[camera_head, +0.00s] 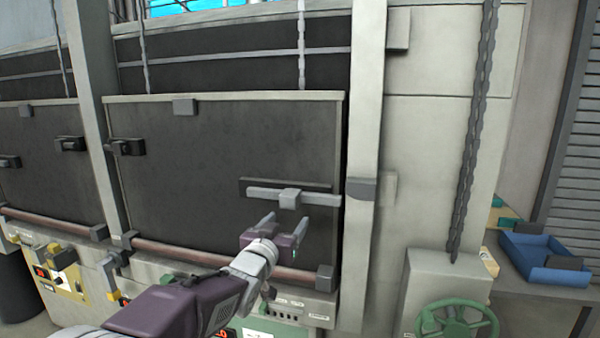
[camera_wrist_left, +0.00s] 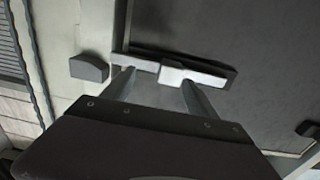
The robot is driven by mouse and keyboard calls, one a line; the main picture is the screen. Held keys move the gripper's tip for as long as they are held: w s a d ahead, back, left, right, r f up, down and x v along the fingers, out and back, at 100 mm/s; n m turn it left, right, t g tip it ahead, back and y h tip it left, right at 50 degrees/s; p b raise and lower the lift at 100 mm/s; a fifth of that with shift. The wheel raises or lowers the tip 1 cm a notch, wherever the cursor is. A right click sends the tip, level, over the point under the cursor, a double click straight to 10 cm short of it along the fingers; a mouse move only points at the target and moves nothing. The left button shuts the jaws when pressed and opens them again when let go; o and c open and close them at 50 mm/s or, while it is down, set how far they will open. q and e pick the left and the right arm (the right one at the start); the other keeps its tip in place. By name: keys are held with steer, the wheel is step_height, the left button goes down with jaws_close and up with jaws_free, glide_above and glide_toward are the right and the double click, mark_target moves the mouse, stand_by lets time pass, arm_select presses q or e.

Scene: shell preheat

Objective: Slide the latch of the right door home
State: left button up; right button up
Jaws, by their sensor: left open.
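The right door (camera_head: 225,150) is a dark panel, shut in its pale frame. Its latch (camera_head: 322,198) is a light grey bar with a square knob (camera_head: 289,199) on a dark backing plate. The bar's right end lies near the door edge, and a small gap shows before the grey keeper (camera_head: 361,189) on the post. In the left wrist view the keeper (camera_wrist_left: 88,67) is left of the bar (camera_wrist_left: 133,62) and knob (camera_wrist_left: 172,74). My left gripper (camera_head: 285,220) is open and empty, just below the knob in the head view; contact cannot be told. My right gripper is not in view.
A reddish rail (camera_head: 180,252) runs along the door's bottom. A second dark door (camera_head: 40,150) is at the left. A green handwheel (camera_head: 457,325), a hanging chain (camera_head: 475,130) and a blue tray (camera_head: 545,260) are at the right.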

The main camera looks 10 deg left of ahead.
mark_target(287, 197)
arm_select(q)
steer(key=s+a+r, duration=0.1)
steer(key=a+r, duration=0.2)
steer(key=r, duration=0.1)
steer(key=shift+y, duration=0.3)
steer(key=w+p, duration=0.1)
steer(key=w, duration=0.2)
steer(key=w+p, duration=0.2)
steer(key=w+d+p, duration=0.1)
steer(key=w, duration=0.2)
steer(key=shift+w+d+f, duration=0.1)
steer(key=shift+w+f, duration=0.25)
steer(key=shift+f, duration=0.05)
steer(key=shift+w+a+p, duration=0.2)
steer(key=shift+p, duration=0.15)
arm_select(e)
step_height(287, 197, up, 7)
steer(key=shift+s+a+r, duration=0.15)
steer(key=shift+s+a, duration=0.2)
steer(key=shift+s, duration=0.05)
